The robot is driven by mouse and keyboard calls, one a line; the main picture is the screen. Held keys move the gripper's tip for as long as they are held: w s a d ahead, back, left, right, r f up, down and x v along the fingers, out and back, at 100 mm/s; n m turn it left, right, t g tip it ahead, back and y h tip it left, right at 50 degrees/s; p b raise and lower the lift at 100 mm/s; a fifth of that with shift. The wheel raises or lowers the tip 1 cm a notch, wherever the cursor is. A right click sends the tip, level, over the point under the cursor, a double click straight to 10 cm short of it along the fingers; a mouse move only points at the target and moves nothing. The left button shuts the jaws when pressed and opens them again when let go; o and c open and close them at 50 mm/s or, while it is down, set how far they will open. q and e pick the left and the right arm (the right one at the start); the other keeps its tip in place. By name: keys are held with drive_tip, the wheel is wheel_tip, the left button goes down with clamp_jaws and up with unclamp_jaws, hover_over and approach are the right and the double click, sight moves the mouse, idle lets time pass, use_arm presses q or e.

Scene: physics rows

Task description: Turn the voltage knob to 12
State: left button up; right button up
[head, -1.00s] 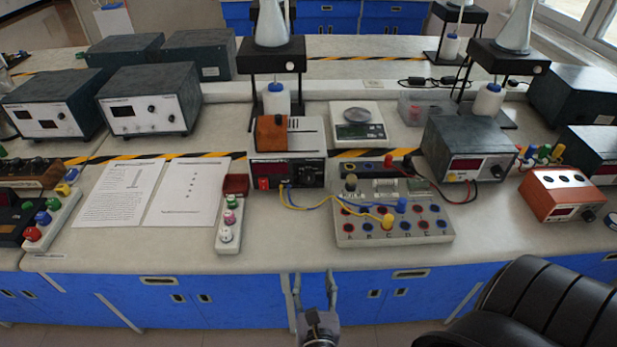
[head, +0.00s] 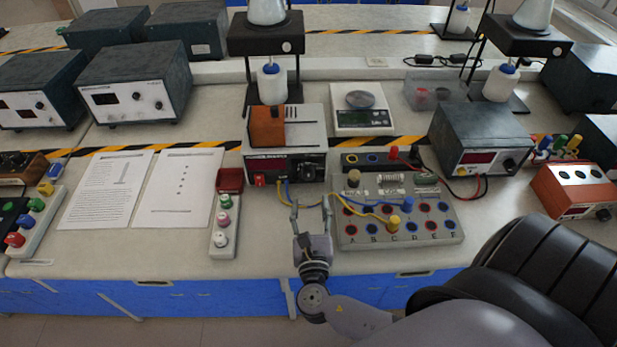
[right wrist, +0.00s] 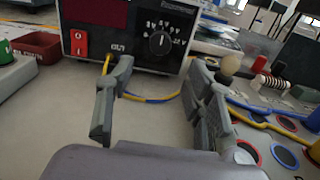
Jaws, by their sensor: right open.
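The power supply (head: 262,166) is a box with a dark front panel, a red switch and a dark display. Its black voltage knob (right wrist: 160,42) sits at the panel's right side, inside a ring of white numbers. The knob also shows in the head view (head: 308,171), small. I cannot read its setting surely. My right gripper (head: 310,208) is open and empty, in front of the power supply and apart from it. In the right wrist view its two fingers (right wrist: 161,68) stand wide apart, with the knob beyond the gap. My left gripper is not in view.
A terminal board (head: 400,235) with coloured sockets stands close to the right of my gripper. Yellow and blue wires (right wrist: 150,99) run from the supply past the fingers to the board. A narrow block with coloured posts (head: 224,240) and paper sheets (head: 178,188) lie left.

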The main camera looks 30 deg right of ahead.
sight(308, 178)
drive_tip(key=p+x, duration=0.1)
drive_tip(key=x, duration=0.6)
drive_tip(key=shift+w+d, duration=0.2)
drive_tip(key=shift+w, duration=0.15)
drive_tip(key=shift+w+d, duration=0.25)
drive_tip(key=shift+w, duration=0.2)
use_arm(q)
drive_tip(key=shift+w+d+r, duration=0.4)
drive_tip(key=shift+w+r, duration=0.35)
use_arm(e)
drive_tip(key=shift+c, duration=0.5)
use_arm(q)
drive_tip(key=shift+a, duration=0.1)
use_arm(e)
clamp_jaws()
